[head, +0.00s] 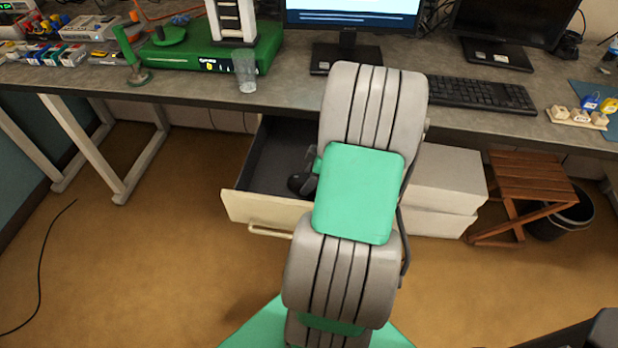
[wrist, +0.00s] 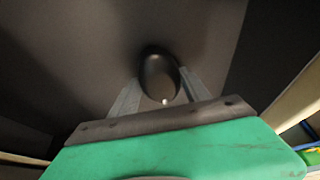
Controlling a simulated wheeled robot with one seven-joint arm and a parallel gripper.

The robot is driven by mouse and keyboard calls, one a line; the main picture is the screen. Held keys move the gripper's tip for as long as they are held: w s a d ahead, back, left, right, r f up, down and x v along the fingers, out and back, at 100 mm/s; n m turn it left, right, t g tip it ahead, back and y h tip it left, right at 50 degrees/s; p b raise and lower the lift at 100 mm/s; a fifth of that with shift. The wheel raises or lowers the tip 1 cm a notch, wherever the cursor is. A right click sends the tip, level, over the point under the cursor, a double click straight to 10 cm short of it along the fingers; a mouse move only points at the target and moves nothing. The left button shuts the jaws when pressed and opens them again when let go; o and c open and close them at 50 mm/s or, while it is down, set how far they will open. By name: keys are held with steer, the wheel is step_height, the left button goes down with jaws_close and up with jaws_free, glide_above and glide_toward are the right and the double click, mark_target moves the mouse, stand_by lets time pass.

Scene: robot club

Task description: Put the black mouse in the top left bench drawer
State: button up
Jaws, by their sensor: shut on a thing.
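The black mouse (wrist: 158,76) is between the two fingers of my gripper (wrist: 156,92) in the wrist view, and the gripper is shut on it. In the head view the mouse (head: 296,183) shows as a small dark shape at the left of my arm. The open bench drawer (head: 262,214) has a cream front and a dark grey inside, and the mouse is over or inside its right part. The wrist view shows the dark drawer inside (wrist: 70,60) around the mouse. I cannot tell whether the mouse touches the drawer floor. My arm hides the drawer's right side.
The workbench (head: 190,88) runs above the drawer, with a clear glass (head: 245,72), a green device (head: 212,52), monitors and a keyboard (head: 480,93) on it. White drawer units (head: 445,180) and a wooden stool (head: 530,180) stand to the right. The floor left is mostly clear.

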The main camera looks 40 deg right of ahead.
steer(key=shift+f, duration=0.1)
steer(key=shift+f, duration=0.2)
steer(key=o, duration=1.4)
steer(key=shift+r, duration=0.1)
